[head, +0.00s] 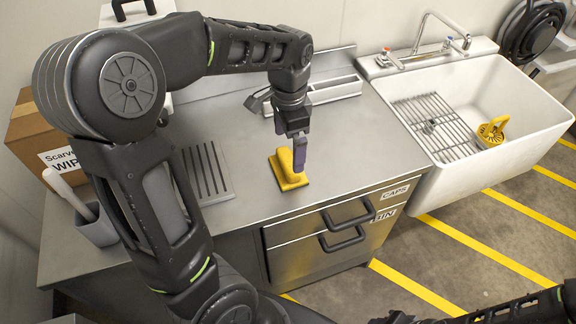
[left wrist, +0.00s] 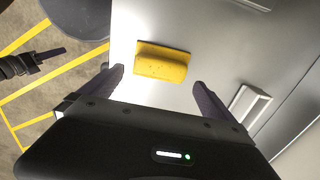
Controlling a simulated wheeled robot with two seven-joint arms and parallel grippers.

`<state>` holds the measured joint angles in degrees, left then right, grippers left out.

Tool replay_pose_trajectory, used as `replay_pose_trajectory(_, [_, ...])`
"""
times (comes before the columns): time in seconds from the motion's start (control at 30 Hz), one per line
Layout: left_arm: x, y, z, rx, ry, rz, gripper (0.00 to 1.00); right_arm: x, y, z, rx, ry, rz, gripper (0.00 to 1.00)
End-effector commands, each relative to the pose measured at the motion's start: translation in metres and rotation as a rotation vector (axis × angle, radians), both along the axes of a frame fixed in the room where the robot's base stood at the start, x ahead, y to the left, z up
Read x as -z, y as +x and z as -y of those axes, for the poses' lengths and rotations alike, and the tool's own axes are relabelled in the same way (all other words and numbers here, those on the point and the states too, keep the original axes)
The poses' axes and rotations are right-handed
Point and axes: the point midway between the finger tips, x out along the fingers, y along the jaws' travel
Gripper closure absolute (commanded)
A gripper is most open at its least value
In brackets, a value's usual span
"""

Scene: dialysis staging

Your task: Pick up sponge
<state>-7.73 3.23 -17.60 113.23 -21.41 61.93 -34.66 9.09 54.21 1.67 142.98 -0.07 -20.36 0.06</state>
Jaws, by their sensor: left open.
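The yellow sponge (head: 283,168) lies flat on the grey metal counter (head: 245,215), near its front edge. It also shows in the left wrist view (left wrist: 162,62), ahead of the fingers and within the gap between them. My left gripper (head: 300,155) points down over the sponge, its purple-grey fingers hiding part of it in the head view. In the left wrist view the left gripper (left wrist: 158,79) has its fingers wide apart with nothing between the tips. Part of my right arm shows at the lower right; its gripper (left wrist: 50,56) appears small at the left wrist view's edge.
A grooved plate (head: 205,172) lies left of the sponge. A grey cup (head: 97,228) with a brush and a cardboard box (head: 40,140) stand farther left. A white tray (head: 335,90) is at the back. The sink (head: 530,110) at right holds a rack and a yellow item.

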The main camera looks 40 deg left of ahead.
Motion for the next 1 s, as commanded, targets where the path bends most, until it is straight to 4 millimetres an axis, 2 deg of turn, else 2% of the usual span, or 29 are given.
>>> replay_pose_trajectory(0.23, [0.007, 0.0, 0.0, 0.0, 0.0, -0.001, 0.0, -0.002, 0.0, 0.0, 0.0, 0.0, 0.0, 0.64])
replay_pose_trajectory(0.5, [0.045, -0.002, -0.002, -0.001, 0.0, -0.004, 0.0, -0.006, 0.0, 0.0, 0.0, 0.0, 0.0, 0.64])
replay_pose_trajectory(0.57, [0.05, -0.001, -0.002, -0.002, -0.001, -0.001, 0.0, -0.006, 0.0, 0.0, 0.0, 0.0, -0.001, 0.64])
replay_pose_trajectory(1.0, [0.052, -0.001, -0.002, -0.001, -0.001, 0.001, 0.0, -0.006, 0.0, 0.0, 0.0, 0.0, -0.001, 0.64])
